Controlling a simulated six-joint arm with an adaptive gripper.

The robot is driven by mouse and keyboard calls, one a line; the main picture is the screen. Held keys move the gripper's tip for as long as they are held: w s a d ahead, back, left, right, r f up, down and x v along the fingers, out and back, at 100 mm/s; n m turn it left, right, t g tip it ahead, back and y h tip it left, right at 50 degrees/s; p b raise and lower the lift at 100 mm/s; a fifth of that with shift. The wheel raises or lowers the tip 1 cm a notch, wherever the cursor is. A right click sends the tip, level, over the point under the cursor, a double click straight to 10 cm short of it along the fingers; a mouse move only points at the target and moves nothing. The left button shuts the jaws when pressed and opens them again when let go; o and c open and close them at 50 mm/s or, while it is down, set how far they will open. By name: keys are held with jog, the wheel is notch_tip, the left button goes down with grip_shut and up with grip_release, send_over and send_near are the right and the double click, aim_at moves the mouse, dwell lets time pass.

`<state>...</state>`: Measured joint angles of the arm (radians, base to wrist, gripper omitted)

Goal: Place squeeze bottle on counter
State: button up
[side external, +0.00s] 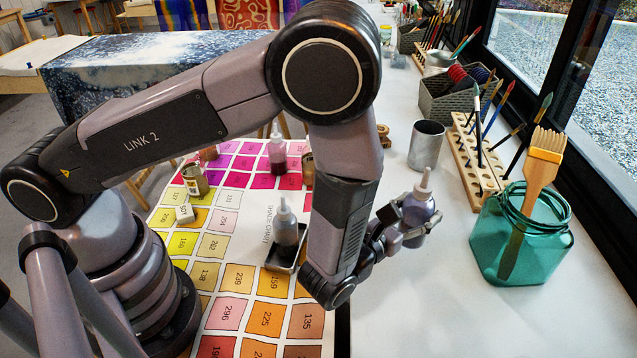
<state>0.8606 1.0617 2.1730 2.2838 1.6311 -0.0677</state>
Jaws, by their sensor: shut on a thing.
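My gripper (404,224) is shut on a squeeze bottle (417,208) with a pale pointed nozzle and bluish-purple contents. The bottle is upright, over or on the white counter (400,310); I cannot tell whether its base touches the surface. My wrist and forearm stand just left of it and hide part of the counter edge. A second squeeze bottle (286,228), greyish, stands in a small dark tray (281,262) on the shade chart. A third squeeze bottle (277,155), with dark pink contents, stands farther back on the chart.
A teal glass jar (530,245) with a wide brush stands close right of the bottle. A metal cup (426,146), a wooden brush rack (473,160) and a grey basket (447,100) are behind. The front counter is clear. Small jars (195,180) stand on the chart.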

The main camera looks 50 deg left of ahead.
jog(key=shift+f, duration=2.3)
jog(key=shift+a, duration=0.1)
jog(key=o, duration=1.2)
jog(key=shift+f, duration=0.1)
